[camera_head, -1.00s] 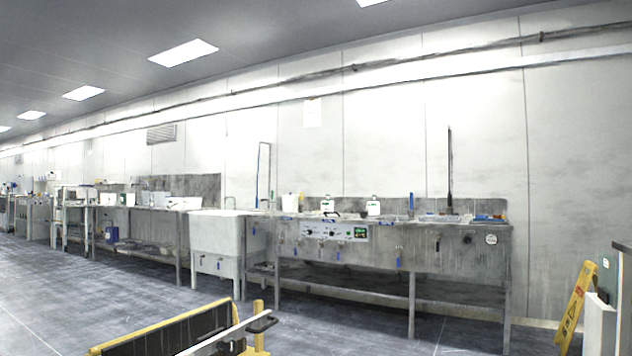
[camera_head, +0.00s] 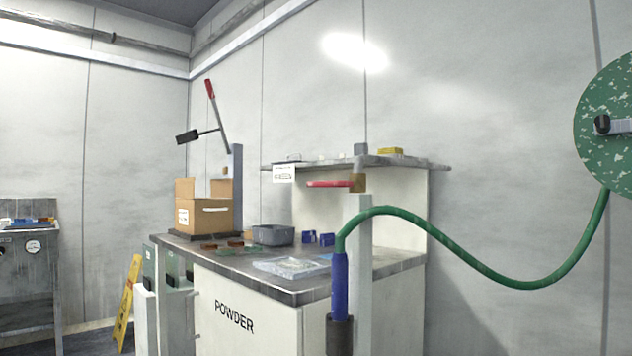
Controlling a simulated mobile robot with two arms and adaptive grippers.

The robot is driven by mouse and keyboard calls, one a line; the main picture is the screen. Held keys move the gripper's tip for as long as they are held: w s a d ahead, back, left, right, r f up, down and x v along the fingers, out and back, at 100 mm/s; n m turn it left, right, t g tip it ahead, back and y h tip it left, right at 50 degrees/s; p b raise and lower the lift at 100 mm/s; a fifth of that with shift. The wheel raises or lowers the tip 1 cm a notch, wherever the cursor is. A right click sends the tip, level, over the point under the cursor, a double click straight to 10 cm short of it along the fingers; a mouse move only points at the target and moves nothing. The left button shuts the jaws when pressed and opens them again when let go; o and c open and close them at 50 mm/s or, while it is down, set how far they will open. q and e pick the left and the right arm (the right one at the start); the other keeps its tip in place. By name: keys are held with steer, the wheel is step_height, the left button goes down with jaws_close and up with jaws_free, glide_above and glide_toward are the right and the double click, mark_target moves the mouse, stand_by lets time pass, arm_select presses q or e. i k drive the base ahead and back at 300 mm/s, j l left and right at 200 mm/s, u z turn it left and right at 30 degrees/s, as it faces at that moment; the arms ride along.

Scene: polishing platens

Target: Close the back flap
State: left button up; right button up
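An open cardboard box (camera_head: 205,216) stands on a dark base at the left end of the powder bench. One flap (camera_head: 185,188) stands up at its left and another flap (camera_head: 221,187) stands up at its right rear. I cannot tell for sure which one is the back flap. A white label and a pale strip show on the box's sides. Neither of my grippers is in view.
The bench (camera_head: 290,283) marked POWDER holds a grey tray (camera_head: 272,235), blue blocks (camera_head: 318,239) and a clear bag (camera_head: 291,267). A lever with a red handle (camera_head: 210,89) rises behind the box. A green hose (camera_head: 480,262) crosses at right. A yellow sign (camera_head: 127,303) stands at left.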

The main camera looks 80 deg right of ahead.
mark_target(223, 188)
steer(key=l+z, duration=0.1)
steer(key=z, duration=0.35)
steer(key=i+z, duration=0.1)
steer(key=z, duration=0.35)
steer(key=i+z, duration=0.1)
steer(key=z, duration=0.3)
steer(key=i+z, duration=0.1)
steer(key=z, duration=0.35)
steer(key=i+z, duration=0.1)
steer(key=z, duration=0.35)
